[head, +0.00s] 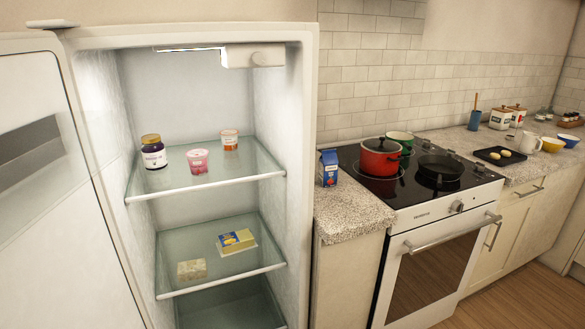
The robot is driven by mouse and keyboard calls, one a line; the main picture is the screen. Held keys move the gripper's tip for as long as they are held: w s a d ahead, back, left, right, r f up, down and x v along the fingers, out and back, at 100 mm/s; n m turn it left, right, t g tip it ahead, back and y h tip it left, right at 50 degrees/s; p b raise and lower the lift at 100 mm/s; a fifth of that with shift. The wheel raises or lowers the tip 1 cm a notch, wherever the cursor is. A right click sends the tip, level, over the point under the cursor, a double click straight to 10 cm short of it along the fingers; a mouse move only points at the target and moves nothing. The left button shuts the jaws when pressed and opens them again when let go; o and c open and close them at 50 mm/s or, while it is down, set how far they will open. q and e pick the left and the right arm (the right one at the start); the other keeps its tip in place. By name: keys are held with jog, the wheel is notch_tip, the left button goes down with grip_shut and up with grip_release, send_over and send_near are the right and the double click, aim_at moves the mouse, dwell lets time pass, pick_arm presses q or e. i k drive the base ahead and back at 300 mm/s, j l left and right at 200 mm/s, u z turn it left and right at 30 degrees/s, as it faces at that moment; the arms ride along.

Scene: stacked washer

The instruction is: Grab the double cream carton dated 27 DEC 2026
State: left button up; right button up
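A small blue carton (328,168) stands upright on the speckled counter, between the fridge and the hob. Its label and any date are too small to read, so I cannot tell if it is double cream. The open fridge (301,200) holds a dark jar with a gold lid (154,153), a pink pot (198,161) and a small orange-and-white tub (229,140) on its upper glass shelf. A yellow-and-blue pack (236,241) and a pale block (191,270) lie on the lower shelf. Neither gripper is in view.
The fridge door (40,200) stands open at the left. A red pot (380,160), a green pot (400,138) and a black pan (440,168) sit on the hob. The counter (350,210) in front of the carton is clear.

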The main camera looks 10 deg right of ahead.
aim_at(328, 174)
jog(key=i+l+u, duration=0.2)
jog(key=l, duration=0.15)
jog(key=l+u, duration=0.2)
jog(key=l, duration=0.2)
jog(key=i+l+u, duration=0.15)
jog(key=l, duration=0.25)
jog(key=i+l+u, duration=0.2)
jog(key=l, duration=0.2)
jog(key=k, duration=0.1)
